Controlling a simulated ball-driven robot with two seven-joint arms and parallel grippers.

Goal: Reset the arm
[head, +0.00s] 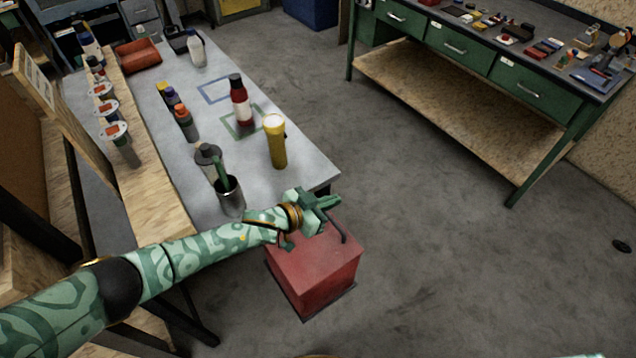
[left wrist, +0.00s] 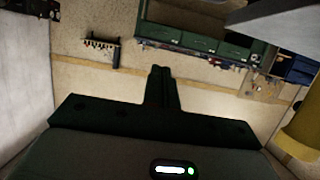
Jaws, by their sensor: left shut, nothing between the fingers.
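My left arm comes in from the lower left in the head view. Its gripper (head: 328,203) is above the red box on the floor, just off the near right corner of the grey table. The fingers are shut together with nothing between them. In the left wrist view the shut fingers (left wrist: 161,88) point at a far wall and a green bench. My right gripper does not show; only a small pale green patch sits at the bottom right edge of the head view.
The grey table (head: 300,172) holds a yellow flashlight (head: 276,145), a red bottle (head: 240,103), a metal cup (head: 230,198) and several other bottles. A red box (head: 315,268) stands on the floor. A green workbench (head: 455,48) is at the upper right. Open floor (head: 430,250) lies between.

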